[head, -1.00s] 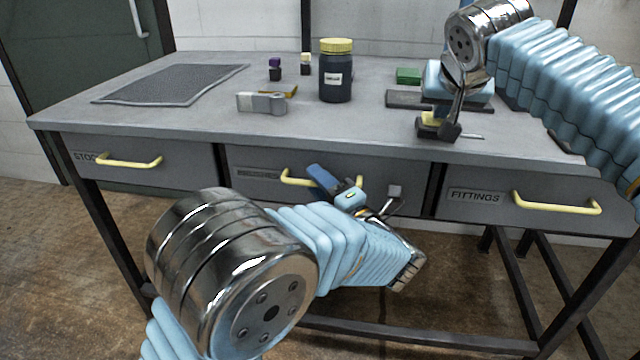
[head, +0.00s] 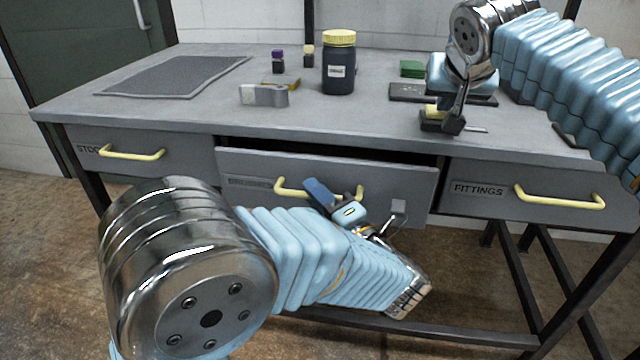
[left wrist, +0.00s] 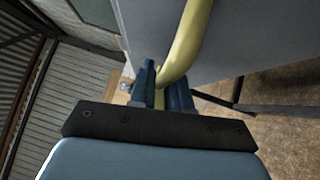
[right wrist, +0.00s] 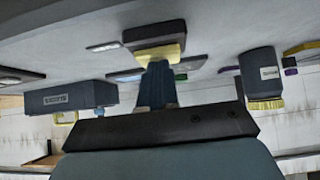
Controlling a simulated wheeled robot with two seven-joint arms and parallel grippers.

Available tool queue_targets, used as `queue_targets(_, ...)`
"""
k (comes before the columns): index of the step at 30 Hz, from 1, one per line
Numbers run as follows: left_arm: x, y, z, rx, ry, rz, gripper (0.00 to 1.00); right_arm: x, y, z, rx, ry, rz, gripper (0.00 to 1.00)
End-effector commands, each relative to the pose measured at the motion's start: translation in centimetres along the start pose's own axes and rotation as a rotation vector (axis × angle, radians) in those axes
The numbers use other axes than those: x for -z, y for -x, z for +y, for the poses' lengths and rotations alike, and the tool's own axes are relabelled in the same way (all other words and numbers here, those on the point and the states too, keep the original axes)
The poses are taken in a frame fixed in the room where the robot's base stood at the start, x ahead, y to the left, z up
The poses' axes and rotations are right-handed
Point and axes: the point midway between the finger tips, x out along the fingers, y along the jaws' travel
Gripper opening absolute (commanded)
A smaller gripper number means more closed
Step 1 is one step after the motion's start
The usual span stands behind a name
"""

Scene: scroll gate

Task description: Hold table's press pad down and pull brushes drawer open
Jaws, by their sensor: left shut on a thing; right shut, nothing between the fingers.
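The brushes drawer (head: 235,170) is the grey middle drawer, and it stands partly out, with a dark gap above its front. Its label is too faint to read surely. My left gripper (head: 326,194) is shut on its yellow handle (head: 284,186); the handle also shows between the blue fingers in the left wrist view (left wrist: 188,40). The press pad (head: 434,111) is a yellow block on a dark base on the tabletop at right. My right gripper (right wrist: 157,68) is shut, its fingertips at the yellow pad (right wrist: 170,52), seemingly pressing on it.
The grey table (head: 210,112) carries a dark jar with a yellow lid (head: 339,65), a mat (head: 175,75), a grey block (head: 264,95), small bottles and a green block (head: 412,69). The left drawer (head: 185,158) and fittings drawer (head: 480,205) are closed.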

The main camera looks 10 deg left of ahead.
Motion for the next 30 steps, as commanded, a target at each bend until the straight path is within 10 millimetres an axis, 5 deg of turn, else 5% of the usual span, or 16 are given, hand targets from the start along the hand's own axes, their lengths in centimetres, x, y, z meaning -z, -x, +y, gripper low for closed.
queue_targets(7, 0.0, 0.1, 0.0, 0.000, 0.000, -0.003, 0.00, -0.2, -0.2, 0.0, -0.001, 0.001, -0.006, 0.00)
queue_targets(8, 0.0, 0.1, 0.0, 0.000, 0.000, -0.003, 0.19, -0.2, -0.2, 0.0, -0.001, 0.001, -0.006, 0.00)
queue_targets(12, 0.0, 0.1, 0.0, 0.000, 0.000, -0.002, 0.36, -0.2, -0.1, 0.0, -0.001, 0.001, -0.006, 0.00)
queue_targets(23, -0.1, 0.9, 0.0, 0.000, -0.001, -0.003, 0.36, -0.2, -0.1, 0.0, -0.001, 0.001, -0.007, 0.00)
queue_targets(30, -0.1, 5.9, -0.1, 0.000, -0.002, -0.006, 0.36, -0.2, -0.1, 0.0, -0.001, 0.001, -0.007, 0.00)
